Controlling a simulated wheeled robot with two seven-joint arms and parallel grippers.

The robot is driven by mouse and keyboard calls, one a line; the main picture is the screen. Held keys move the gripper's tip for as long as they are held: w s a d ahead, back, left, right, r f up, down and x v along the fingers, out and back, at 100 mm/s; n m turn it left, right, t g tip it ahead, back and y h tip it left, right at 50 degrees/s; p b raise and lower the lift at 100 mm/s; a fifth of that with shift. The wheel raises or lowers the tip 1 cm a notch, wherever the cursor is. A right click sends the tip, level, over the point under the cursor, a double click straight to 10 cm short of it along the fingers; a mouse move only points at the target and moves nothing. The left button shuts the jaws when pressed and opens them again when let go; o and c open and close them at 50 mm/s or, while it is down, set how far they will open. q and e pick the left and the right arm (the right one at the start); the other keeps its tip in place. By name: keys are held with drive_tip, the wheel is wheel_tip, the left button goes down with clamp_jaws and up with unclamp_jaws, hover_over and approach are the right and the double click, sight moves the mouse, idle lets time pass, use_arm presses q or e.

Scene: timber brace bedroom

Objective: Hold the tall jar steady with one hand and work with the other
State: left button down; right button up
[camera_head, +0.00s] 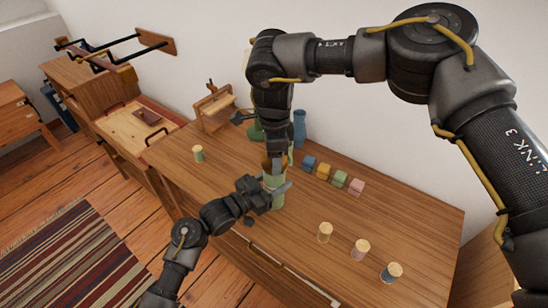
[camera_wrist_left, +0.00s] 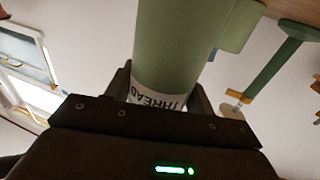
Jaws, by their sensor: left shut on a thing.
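The tall jar (camera_head: 277,200) is green and stands on the wooden dresser top, partly hidden by both grippers. In the left wrist view the jar (camera_wrist_left: 180,45) carries a white label reading THREAD, upside down. My left gripper (camera_head: 272,190) is shut on the jar's side, with a finger on each side of it. My right gripper (camera_head: 277,158) points down at the jar's top from above. An orange-brown patch shows by its fingers; whether they hold something is unclear.
Coloured blocks (camera_head: 323,172) stand in a row behind the jar. Small lidded jars (camera_head: 361,250) stand at the front right, another (camera_head: 198,154) at the left. A blue vase (camera_head: 299,128) and wooden stand (camera_head: 215,109) are at the back. The left-middle dresser top is clear.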

use_arm(q)
drive_tip(key=shift+f, duration=0.2)
use_arm(e)
drive_tip(key=shift+r, duration=1.6)
use_arm(q)
drive_tip(key=shift+c, duration=2.3)
unclamp_jaws()
drive_tip(key=shift+r, duration=0.1)
drive_tip(key=b+v, duration=0.1)
drive_tip(key=v, duration=1.1)
use_arm(e)
drive_tip(key=shift+f, duration=0.75)
